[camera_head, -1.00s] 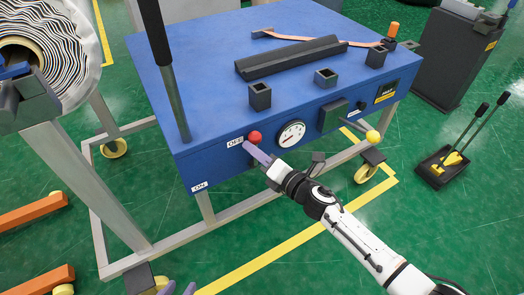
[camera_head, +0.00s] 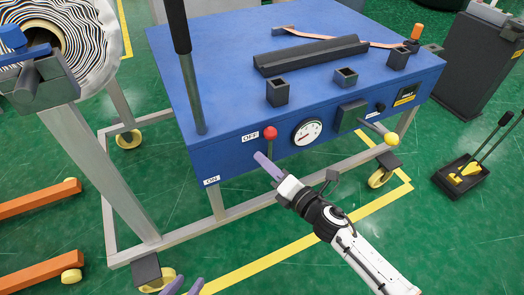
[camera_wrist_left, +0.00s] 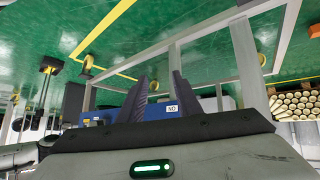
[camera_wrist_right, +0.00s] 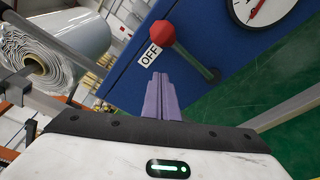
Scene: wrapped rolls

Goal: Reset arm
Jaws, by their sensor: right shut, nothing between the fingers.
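My right gripper (camera_head: 264,165) is in front of the blue machine (camera_head: 218,62), below and left of the red-knobbed lever (camera_head: 270,133) beside the OFF label. Its purple fingers are together and empty in the right wrist view (camera_wrist_right: 163,97), apart from the lever. My left gripper (camera_head: 183,287) shows only its fingertips at the bottom edge of the head view. In the left wrist view (camera_wrist_left: 160,90) its fingers stand apart, with nothing seen between them.
A pressure gauge (camera_head: 307,131) and a yellow knob (camera_head: 391,138) are on the machine's front. A large wrapped roll (camera_head: 82,40) stands at the left. A grey frame leg (camera_head: 120,180) and orange bars (camera_head: 40,200) are at lower left. Green floor is open at lower right.

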